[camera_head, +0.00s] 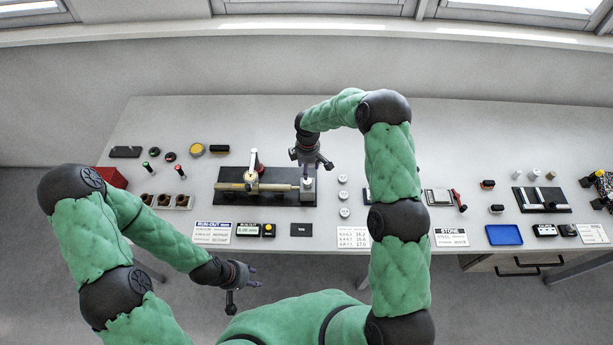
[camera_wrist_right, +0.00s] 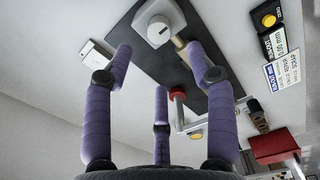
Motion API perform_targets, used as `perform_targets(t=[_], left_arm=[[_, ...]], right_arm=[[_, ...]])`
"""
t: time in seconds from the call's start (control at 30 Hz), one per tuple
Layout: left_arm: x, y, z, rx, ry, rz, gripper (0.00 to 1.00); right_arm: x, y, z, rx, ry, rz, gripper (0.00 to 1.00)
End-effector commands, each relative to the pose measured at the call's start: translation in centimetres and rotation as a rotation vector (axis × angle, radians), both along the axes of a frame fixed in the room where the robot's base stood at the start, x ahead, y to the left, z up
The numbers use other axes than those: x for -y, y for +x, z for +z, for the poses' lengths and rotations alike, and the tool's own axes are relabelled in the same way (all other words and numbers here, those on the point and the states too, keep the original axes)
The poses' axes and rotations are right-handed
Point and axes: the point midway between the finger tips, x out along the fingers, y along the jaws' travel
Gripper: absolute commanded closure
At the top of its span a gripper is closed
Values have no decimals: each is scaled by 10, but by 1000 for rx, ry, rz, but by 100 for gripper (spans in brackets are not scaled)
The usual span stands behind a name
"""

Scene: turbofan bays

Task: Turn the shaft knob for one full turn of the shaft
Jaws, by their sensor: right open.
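The shaft knob (camera_head: 308,188) is a pale grey round cap at the right end of the brass shaft (camera_head: 270,187). The shaft lies along a black base plate (camera_head: 285,201). My right gripper (camera_head: 311,165) points down, just above and behind the knob in the head view. In the right wrist view the knob (camera_wrist_right: 159,29) shows a dark mark on its face and lies beyond the spread purple fingers. The right gripper is open and empty; contact with the knob is not visible. My left gripper (camera_head: 246,285) is open and empty, in front of the table's front edge.
Several small white discs (camera_head: 343,195) sit right of the base plate. A run-out display (camera_head: 248,229) and cards line the front.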

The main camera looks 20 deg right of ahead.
Motion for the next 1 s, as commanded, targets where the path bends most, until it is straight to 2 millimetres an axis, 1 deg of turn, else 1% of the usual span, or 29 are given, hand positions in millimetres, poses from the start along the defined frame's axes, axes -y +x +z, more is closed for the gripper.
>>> perform_targets(t=[0.03, 0.3, 0.5, 0.7, 1.0], left_arm=[[0, 0, 3, 1, 0, 0, 60], [0, 1, 11, 2, 0, 1, 60], [0, 1, 16, 2, 0, 1, 60], [0, 1, 18, 2, 0, 1, 60], [0, 1, 18, 2, 0, 1, 60]], right_arm=[[0, -1, -8, -4, 0, 0, 44], [0, -1, -53, -4, 1, -1, 44], [0, 0, -76, -1, 0, -1, 44], [0, 0, -88, 0, 1, -1, 44], [0, 0, -90, 0, 1, -1, 44]])
